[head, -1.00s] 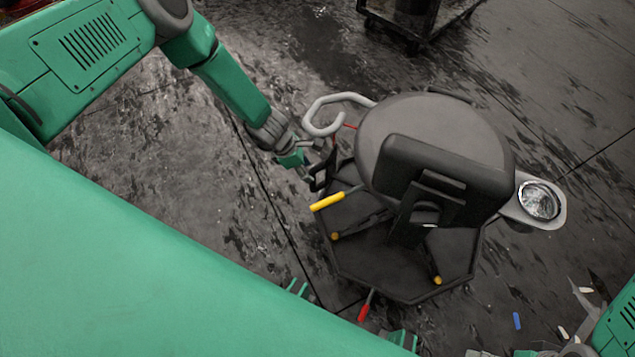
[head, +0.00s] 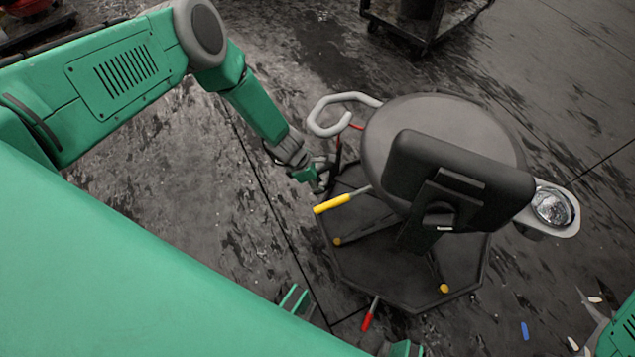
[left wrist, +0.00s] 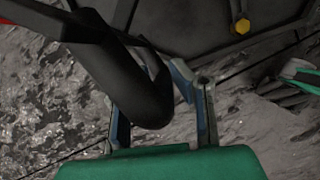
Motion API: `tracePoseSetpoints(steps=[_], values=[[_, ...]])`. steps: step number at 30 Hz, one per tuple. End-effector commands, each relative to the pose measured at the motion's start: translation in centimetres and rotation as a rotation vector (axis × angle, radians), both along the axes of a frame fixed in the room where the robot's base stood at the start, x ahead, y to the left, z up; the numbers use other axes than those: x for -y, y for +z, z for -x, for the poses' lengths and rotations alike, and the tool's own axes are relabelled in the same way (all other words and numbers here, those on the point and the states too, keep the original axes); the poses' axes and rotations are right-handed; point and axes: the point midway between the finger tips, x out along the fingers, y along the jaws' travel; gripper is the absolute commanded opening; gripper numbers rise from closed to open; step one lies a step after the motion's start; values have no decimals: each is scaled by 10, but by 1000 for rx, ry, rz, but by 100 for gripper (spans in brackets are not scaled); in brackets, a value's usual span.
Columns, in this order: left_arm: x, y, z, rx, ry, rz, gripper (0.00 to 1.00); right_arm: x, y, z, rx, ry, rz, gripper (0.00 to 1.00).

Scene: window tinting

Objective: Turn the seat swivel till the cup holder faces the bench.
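The dark seat (head: 435,135) with its upright backrest (head: 455,172) sits on an octagonal base (head: 370,262). The cup holder (head: 553,207), a light grey bracket with a shiny round cup, sticks out on the right side in the head view. A grey looped handle (head: 340,100) is on the opposite side. A yellow-gripped lever (head: 332,204) sticks out at the left. My left gripper (head: 322,180) is low beside the seat, left of it. In the left wrist view its fingers (left wrist: 162,112) are apart, with a dark curved bar (left wrist: 145,85) between or beneath them; contact is unclear.
A red-gripped lever (head: 369,316) sticks out at the front of the base. A low wheeled cart (head: 428,25) stands at the back. Small blue and white scraps lie on the floor at lower right. I cannot identify the bench. Floor left of the seat is clear.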

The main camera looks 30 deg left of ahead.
Motion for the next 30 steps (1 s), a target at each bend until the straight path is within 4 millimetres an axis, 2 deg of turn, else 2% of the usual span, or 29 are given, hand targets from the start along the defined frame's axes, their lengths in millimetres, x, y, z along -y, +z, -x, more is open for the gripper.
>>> tracePoseSetpoints(steps=[8,9,11,12,23,26,30], values=[[4,2,5,-2,19,2,0,0,7,0,0,-1,1,100],[3,1,3,1,17,1,14,0,5,0,0,-1,1,100],[2,0,3,0,17,0,35,0,4,0,0,-1,1,100],[2,0,4,0,17,0,39,0,4,0,0,-1,1,100],[1,4,4,0,18,1,39,0,5,2,2,-1,0,100],[-3,14,5,1,21,-1,39,1,4,1,3,-1,0,100],[-13,40,11,2,21,2,39,0,5,1,3,-1,0,100]])
